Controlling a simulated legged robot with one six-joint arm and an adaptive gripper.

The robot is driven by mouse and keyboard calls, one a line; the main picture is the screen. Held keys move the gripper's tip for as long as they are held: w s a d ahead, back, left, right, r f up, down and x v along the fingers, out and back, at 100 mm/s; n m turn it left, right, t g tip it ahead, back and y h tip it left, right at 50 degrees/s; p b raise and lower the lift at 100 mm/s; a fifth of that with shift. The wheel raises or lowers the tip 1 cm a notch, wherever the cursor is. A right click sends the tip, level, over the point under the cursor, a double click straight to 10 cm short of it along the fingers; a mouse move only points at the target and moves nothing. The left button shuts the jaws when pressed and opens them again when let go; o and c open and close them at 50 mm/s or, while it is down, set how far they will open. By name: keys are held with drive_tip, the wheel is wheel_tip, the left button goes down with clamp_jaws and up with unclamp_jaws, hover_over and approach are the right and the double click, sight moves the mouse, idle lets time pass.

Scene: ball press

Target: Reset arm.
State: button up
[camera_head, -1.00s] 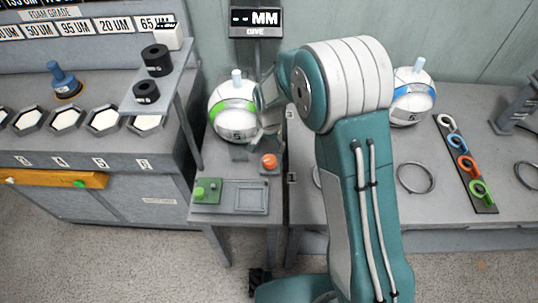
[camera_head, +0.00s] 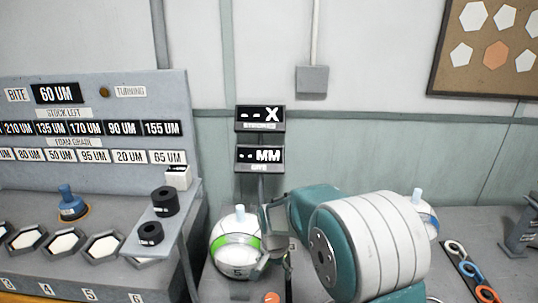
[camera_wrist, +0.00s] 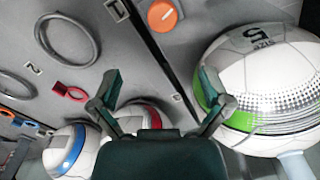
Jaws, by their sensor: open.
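My arm shows in the head view, reaching from the lower right toward the ball with the green band (camera_head: 236,243). My gripper (camera_wrist: 160,95) shows in the wrist view with its two fingers spread wide and nothing between them. The green-banded ball (camera_wrist: 262,85) is just right of the right finger; I cannot tell whether they touch. A red-banded ball (camera_wrist: 139,117) and a blue-banded ball (camera_wrist: 72,149) lie beyond the fingers to the left. In the head view my wrist is beside the green-banded ball and hides part of it; the fingertips are hard to make out there.
An orange knob (camera_wrist: 162,15) is on the bench near the gripper. A ring (camera_wrist: 67,40) lies on the bench. Two black weights (camera_head: 165,201) stand on a raised shelf left of the ball. Display signs (camera_head: 260,119) stand behind it.

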drive_tip(key=s+d+r+n+t, duration=0.1)
drive_tip(key=s+d+r, duration=0.45)
drive_tip(key=r, duration=0.25)
drive_tip(key=s+d+r+n+t, duration=0.2)
drive_tip(key=s+d+r, duration=0.2)
drive_tip(key=s+r, duration=0.3)
drive_tip(key=s+d+r+n+t, duration=0.1)
drive_tip(key=s+d+r, duration=0.1)
drive_tip(key=s, duration=0.4)
drive_tip(key=s+d+r+n+t, duration=0.1)
drive_tip(key=s+d+r, duration=0.1)
drive_tip(key=s, duration=0.4)
drive_tip(key=shift+s+d+r, duration=0.3)
drive_tip(key=shift+s+r, duration=0.05)
drive_tip(key=shift+r, duration=0.05)
